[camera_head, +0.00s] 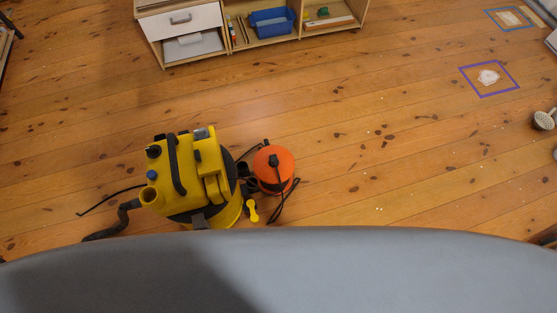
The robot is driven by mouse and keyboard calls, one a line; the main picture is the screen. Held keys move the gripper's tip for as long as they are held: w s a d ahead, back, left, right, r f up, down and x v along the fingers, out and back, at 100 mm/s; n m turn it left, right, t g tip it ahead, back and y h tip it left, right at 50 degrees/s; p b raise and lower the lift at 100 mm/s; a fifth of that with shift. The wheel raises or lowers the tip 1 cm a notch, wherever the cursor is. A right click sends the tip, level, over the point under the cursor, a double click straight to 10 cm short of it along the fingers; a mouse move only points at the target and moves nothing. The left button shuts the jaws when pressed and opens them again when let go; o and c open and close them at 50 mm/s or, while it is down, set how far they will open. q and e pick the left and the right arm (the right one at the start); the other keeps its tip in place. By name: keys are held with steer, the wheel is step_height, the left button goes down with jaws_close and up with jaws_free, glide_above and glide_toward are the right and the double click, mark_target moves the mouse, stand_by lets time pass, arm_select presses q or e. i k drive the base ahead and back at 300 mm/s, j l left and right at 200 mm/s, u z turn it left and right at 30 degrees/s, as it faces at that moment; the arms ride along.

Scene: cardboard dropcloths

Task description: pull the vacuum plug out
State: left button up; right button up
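A yellow and black vacuum (190,178) stands on the wooden floor left of centre in the head view. A black hose (122,216) curves off its left side. Right beside it is a round orange unit (276,178), with a small black piece on its top that looks like a plug (273,160). A black cord (284,203) hangs from the orange unit's right side toward the floor. It is too small to tell whether the plug is seated in a socket. Neither of my grippers shows in this view.
A low wooden shelf unit (240,40) with a white drawer and a blue bin (271,22) stands at the top. A purple taped square (489,78) and a blue one (514,18) mark the floor at upper right. The floor right of the orange unit is mostly clear.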

mark_target(274, 160)
steer(key=l+u, duration=0.15)
steer(key=u, duration=0.4)
steer(key=i+l+u, duration=0.3)
steer(key=l, duration=0.7)
steer(key=l+u, duration=0.3)
steer(key=l, duration=1.1)
